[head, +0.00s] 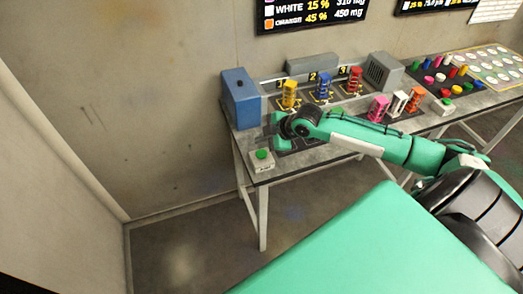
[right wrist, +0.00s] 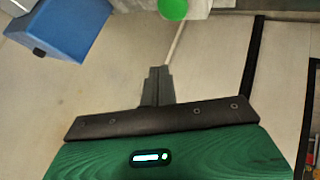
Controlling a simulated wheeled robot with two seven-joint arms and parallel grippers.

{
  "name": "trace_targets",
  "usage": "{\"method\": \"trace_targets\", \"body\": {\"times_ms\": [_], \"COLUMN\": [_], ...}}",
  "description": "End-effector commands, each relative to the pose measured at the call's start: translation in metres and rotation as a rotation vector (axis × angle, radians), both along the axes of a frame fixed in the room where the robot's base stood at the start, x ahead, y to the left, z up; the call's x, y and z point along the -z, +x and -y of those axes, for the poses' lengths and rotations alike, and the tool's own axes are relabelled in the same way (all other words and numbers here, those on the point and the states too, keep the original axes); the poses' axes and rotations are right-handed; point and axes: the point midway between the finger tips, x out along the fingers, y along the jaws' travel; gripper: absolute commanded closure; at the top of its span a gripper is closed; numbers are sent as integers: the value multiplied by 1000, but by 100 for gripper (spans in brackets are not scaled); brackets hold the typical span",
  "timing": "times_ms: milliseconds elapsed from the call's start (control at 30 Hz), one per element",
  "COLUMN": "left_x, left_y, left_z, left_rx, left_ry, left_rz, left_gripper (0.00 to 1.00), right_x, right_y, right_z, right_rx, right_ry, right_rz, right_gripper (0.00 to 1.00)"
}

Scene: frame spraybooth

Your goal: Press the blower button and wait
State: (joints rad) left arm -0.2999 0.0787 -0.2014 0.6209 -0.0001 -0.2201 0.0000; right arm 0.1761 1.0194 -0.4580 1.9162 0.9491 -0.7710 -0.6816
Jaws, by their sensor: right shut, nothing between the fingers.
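A green push button (head: 262,155) sits on a small pale box (head: 262,163) at the table's front left corner. The label on the box is too small to read. My right gripper (head: 278,132) is above the table, just behind and to the right of this button, partly hidden by its own wrist. In the right wrist view its narrow fingers (right wrist: 157,75) are shut and empty. A green button (right wrist: 173,8) shows beyond them at the top edge, apart from the tips. My left gripper is out of view.
A blue box (head: 240,98) stands at the table's back left; it also shows in the right wrist view (right wrist: 60,25). Several coloured racks (head: 323,88) stand to the right. Another green button (head: 447,101) is farther right. Floor is clear left of the table.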

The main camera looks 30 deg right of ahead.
Motion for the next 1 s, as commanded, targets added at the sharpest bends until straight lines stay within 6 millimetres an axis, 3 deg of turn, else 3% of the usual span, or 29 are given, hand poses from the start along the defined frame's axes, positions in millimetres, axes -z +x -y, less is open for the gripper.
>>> {"method": "trace_targets", "body": {"times_ms": [100,300,667,1000], "left_x": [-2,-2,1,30], "left_y": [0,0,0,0], "left_z": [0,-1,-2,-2], "left_rx": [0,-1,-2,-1], "left_ry": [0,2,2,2], "left_rz": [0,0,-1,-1], "left_gripper": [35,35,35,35], "right_x": [-23,-32,-28,1], "right_y": [9,12,12,11], "right_z": [15,20,20,19], "right_rx": [-22,-33,-32,-32], "right_ry": [-21,-27,-25,-25], "right_rz": [30,43,44,44], "right_gripper": [100,100,100,100]}}
